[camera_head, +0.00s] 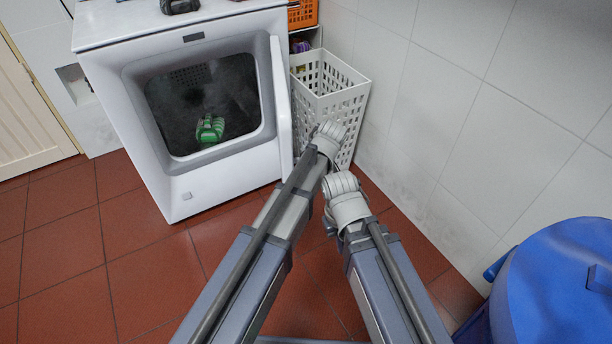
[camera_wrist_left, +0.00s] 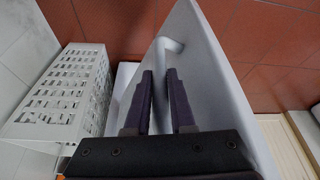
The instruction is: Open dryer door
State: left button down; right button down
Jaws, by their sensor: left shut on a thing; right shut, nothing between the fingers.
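The white dryer (camera_head: 181,195) stands at the upper left in the head view. Its door (camera_head: 281,105) is swung out at the right side of the opening, seen nearly edge-on. The dark interior shows, with a green object (camera_head: 209,129) in it. In the left wrist view, the door (camera_wrist_left: 215,85) has a white handle (camera_wrist_left: 171,45). My left gripper (camera_wrist_left: 160,73) is shut on this handle, one dark finger on each side. In the head view, the left fingers are hidden behind the wrist. My right gripper (camera_head: 342,187) is shut and empty, right of and nearer than the left wrist.
A white slotted basket (camera_head: 345,90) stands right of the door, against the tiled wall; it also shows in the left wrist view (camera_wrist_left: 62,95). A blue bin (camera_head: 562,285) is at the lower right. The red tiled floor (camera_head: 130,255) in front of the dryer is clear.

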pick_arm(q)
jog(key=shift+w, duration=0.1)
jog(key=c, duration=0.8)
grip_release()
jog(key=shift+o, duration=0.2)
jog(key=shift+r, duration=0.15)
notch_tip(320, 180, up, 10)
jog(key=p, duration=1)
jog(key=shift+w, duration=0.1)
jog(key=shift+c, duration=0.4)
